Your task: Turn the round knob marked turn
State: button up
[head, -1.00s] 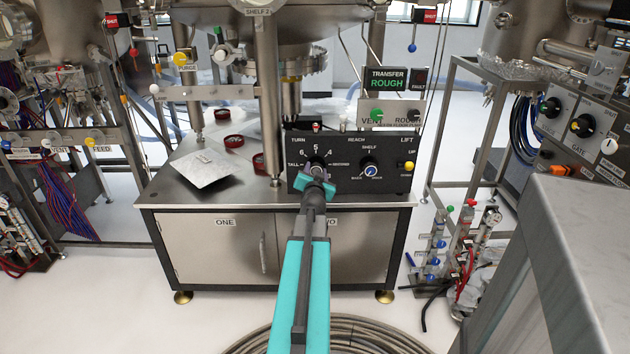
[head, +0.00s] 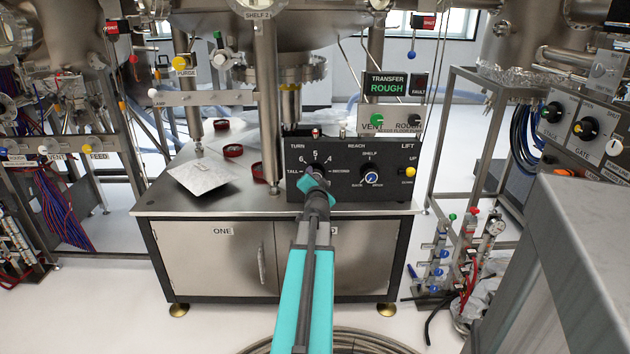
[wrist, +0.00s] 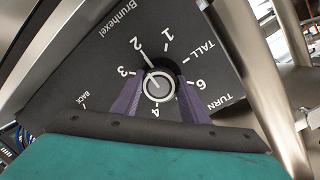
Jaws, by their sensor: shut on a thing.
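The round turn knob (wrist: 158,86) is dark with a pale ring on its face. It sits in the wrist view among printed numbers and the word TURN. In the head view it is at the left of the black control panel (head: 345,191), mostly hidden behind my gripper. My gripper (head: 318,172) reaches the panel from the front. In the wrist view its two purple fingers (wrist: 160,92) close on the knob from both sides. I cannot clearly read which number the knob points to.
The reach knob (head: 371,175), with a blue face, is to the right on the same panel. A yellow lift button (head: 410,170) is further right. A steel post (head: 270,110) stands just left of the panel.

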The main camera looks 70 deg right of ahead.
jog(key=o, duration=1)
jog(key=shift+s+d+f, duration=0.1)
jog(key=shift+s, duration=0.3)
jog(key=shift+w, duration=0.15)
jog(key=v, duration=0.7)
jog(key=shift+a, duration=0.3)
